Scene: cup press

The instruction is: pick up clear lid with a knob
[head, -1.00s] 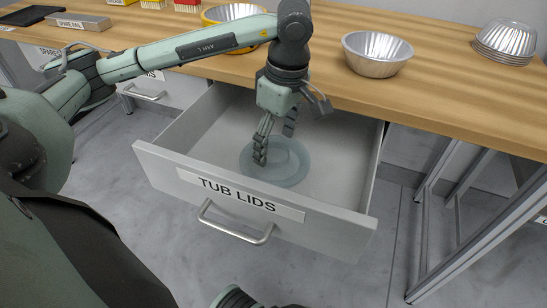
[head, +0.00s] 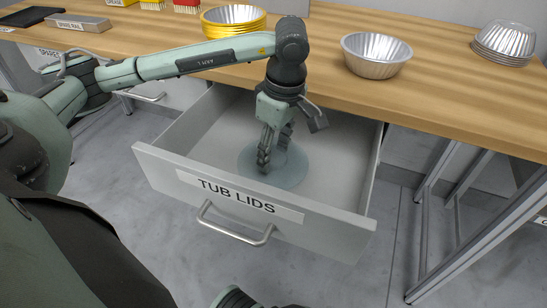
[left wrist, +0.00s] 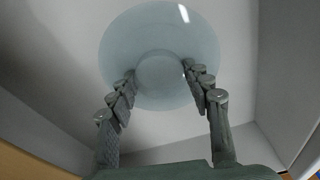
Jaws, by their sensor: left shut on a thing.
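The clear lid (head: 292,178) is a round, pale blue-green see-through disc inside the open drawer labelled TUB LIDS (head: 335,190). My left gripper (head: 270,160) reaches down into the drawer and is shut on the lid's knob at the middle. In the left wrist view the lid (left wrist: 125,45) fills the upper middle, and the two fingers of my left gripper (left wrist: 159,75) stand on either side of the round knob (left wrist: 160,72). The fingers partly hide the knob in the head view. I cannot tell whether the lid touches the drawer floor. My right gripper is not in view.
The wooden bench (head: 440,95) stands just behind and above the drawer. The drawer's walls surround the lid.

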